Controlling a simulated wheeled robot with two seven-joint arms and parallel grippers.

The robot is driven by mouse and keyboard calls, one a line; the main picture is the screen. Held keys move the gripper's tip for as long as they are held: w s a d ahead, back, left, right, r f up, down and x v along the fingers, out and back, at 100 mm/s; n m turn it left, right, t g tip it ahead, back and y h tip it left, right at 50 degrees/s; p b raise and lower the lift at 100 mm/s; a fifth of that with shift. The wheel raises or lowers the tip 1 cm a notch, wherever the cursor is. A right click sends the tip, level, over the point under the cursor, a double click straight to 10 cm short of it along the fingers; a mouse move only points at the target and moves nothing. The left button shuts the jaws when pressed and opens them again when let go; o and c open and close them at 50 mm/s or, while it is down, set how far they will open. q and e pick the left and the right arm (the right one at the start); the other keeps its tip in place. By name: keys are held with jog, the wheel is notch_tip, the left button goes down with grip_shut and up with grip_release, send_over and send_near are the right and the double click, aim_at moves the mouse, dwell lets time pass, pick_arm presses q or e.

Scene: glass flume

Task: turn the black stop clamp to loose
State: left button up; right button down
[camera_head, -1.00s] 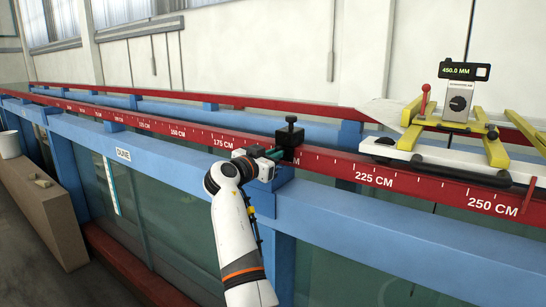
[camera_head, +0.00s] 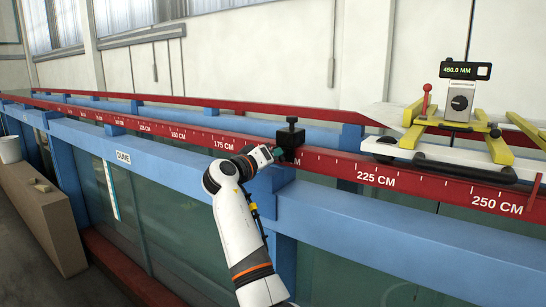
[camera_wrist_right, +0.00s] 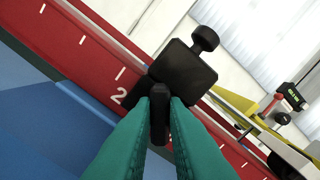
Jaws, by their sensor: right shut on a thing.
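The black stop clamp (camera_head: 290,137) sits on the red rail, a dark block with a round knob on top. It also shows in the right wrist view (camera_wrist_right: 183,72), where a black lever (camera_wrist_right: 159,115) sticks out from its near side. My right gripper (camera_wrist_right: 160,110) is shut on this lever, its two green fingers on either side of it. In the head view my right gripper (camera_head: 274,153) is at the clamp's near left side, its fingertips mostly hidden. My left gripper is not in view.
The red rail (camera_head: 330,163) with a centimetre scale runs along the blue flume frame (camera_head: 400,229). A white and yellow carriage (camera_head: 446,158) with a red-knobbed lever and a 450.0 MM display stands to the right. A cardboard box (camera_head: 42,217) stands at the left.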

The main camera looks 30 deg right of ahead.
jog(key=shift+n, duration=1.5)
jog(key=c, duration=1.4)
grip_release()
jog(key=shift+c, duration=0.2)
jog(key=shift+a, duration=0.15)
jog(key=b+v, duration=0.5)
jog(key=v, duration=0.7)
jog(key=shift+b, duration=0.35)
jog(key=shift+f, duration=0.15)
